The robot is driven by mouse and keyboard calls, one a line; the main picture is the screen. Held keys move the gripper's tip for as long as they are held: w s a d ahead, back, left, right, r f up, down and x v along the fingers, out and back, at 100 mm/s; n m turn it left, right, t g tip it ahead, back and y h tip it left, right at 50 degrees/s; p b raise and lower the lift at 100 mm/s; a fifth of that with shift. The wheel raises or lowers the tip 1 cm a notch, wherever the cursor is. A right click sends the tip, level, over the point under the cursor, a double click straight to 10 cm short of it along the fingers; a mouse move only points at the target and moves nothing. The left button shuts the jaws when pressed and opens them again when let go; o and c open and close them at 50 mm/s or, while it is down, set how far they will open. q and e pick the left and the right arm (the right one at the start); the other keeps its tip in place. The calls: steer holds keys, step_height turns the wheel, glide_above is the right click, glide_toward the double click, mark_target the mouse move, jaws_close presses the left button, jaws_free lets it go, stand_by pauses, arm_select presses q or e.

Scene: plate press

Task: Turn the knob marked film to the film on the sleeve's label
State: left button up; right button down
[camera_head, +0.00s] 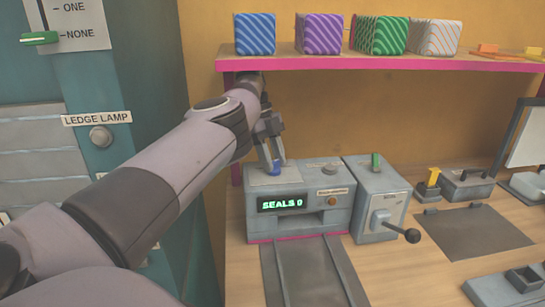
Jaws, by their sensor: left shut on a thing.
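A grey machine (335,217) with a green display reading "SEALS 0" stands on the wooden table. My left gripper (272,168) reaches down to the left part of its top. It is shut on a small blue knob (275,170) there, whose lower part shows between and below the fingers. No film marking can be read beside this knob, and its setting cannot be told. I cannot make out a sleeve or its label. My right gripper is not in view.
A shelf (350,65) with a pink edge holds several patterned blocks above the machine. A grey box (379,190) with a black-tipped lever (411,235) adjoins the machine's right side. A teal cabinet (140,110) stands at left. A dark mat (470,230) lies at right.

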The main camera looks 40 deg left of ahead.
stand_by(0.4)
arm_select(q)
steer(key=o, duration=1)
steer(key=shift+o, duration=0.2)
steer(key=shift+n, duration=0.4)
